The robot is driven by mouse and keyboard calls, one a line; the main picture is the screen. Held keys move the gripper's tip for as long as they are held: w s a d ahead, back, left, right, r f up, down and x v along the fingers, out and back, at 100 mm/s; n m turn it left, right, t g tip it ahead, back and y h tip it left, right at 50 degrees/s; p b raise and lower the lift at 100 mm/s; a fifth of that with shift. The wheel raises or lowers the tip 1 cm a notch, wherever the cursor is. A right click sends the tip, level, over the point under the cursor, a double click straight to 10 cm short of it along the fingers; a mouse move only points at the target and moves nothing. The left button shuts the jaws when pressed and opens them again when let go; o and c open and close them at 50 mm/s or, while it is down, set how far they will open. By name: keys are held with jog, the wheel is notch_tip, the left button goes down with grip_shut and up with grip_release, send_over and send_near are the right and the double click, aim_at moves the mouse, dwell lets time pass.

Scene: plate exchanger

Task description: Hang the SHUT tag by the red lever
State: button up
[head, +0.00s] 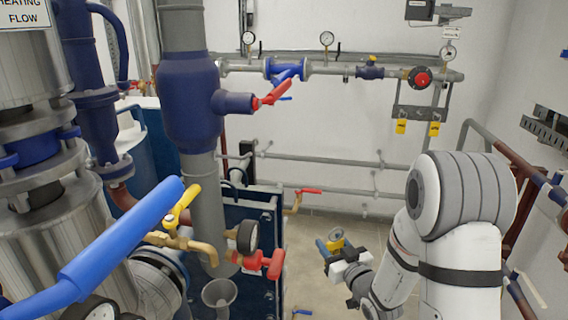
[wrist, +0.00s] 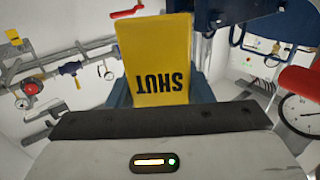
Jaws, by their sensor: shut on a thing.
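A yellow SHUT tag (wrist: 158,60) is held by my gripper (wrist: 160,92), its lettering upside down in the wrist view. In the head view the tag (head: 337,244) shows small, at my gripper (head: 335,252) low in the middle, out in the open above the floor. My gripper is shut on it. A red lever (head: 275,92) sticks out of the large dark blue valve, above and left of my gripper. Another red lever (head: 310,191) is on a brass-coloured pipe nearer my gripper. Which lever the task names I cannot tell.
A red handle (head: 262,263) and gauge (head: 247,237) stand left of my gripper, by the blue plate frame (head: 252,217). A long blue lever (head: 120,235) crosses the near left. Two yellow tags (head: 401,126) (head: 434,128) hang on the back wall. Floor behind my gripper looks clear.

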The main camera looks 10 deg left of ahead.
jog(key=s+a+r+n+g+y+p, duration=0.3)
jog(key=a+r, duration=0.1)
jog(key=r, duration=0.4)
jog(key=s+a+r+n+g+y+p, duration=0.2)
jog(key=s+a+r+g, duration=0.15)
jog(key=r, duration=0.45)
jog(key=s+a+r+n+g+y+p, duration=0.3)
jog(key=a+r, duration=0.1)
jog(key=r, duration=0.5)
jog(key=a+f+b, duration=0.2)
jog(key=a+b, duration=0.1)
jog(key=a, duration=0.7)
jog(key=shift+w+a+f, duration=0.15)
jog(key=shift+w+a, duration=0.05)
jog(key=shift+w, duration=0.2)
jog(key=o, duration=0.8)
jog(key=shift+o, duration=1.3)
